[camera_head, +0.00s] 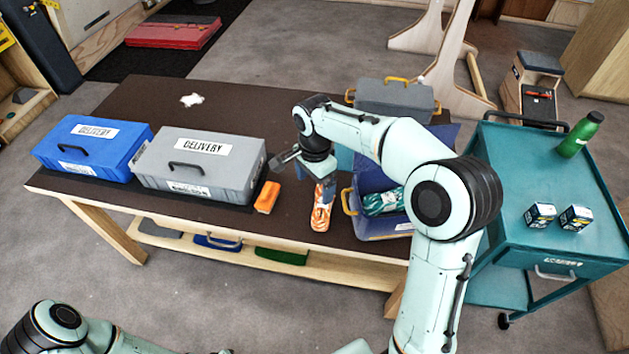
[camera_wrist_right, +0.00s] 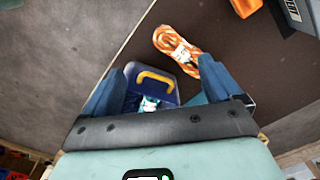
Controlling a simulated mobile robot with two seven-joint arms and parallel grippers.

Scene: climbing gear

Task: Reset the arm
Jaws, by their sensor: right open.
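My right gripper (camera_head: 334,184) hangs over the brown table beside the open blue crate. In the right wrist view its two blue fingers (camera_wrist_right: 160,88) are spread apart with nothing held between them. An orange and white rope bundle (camera_head: 321,214) lies on the table just in front of the gripper; it also shows in the right wrist view (camera_wrist_right: 177,47). The blue crate (camera_head: 352,204) has a yellow handle and holds a teal rope bundle (camera_head: 384,202); my right arm hides part of it. Part of my left arm shows at the lower left, but its gripper is out of view.
A blue delivery box (camera_head: 70,150), a grey delivery box (camera_head: 225,178) and an orange item (camera_head: 267,198) are on the table (camera_head: 150,95). A grey crate (camera_head: 395,93) stands behind. A teal cart (camera_head: 510,170) at right carries a green bottle (camera_head: 578,135) and two small boxes.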

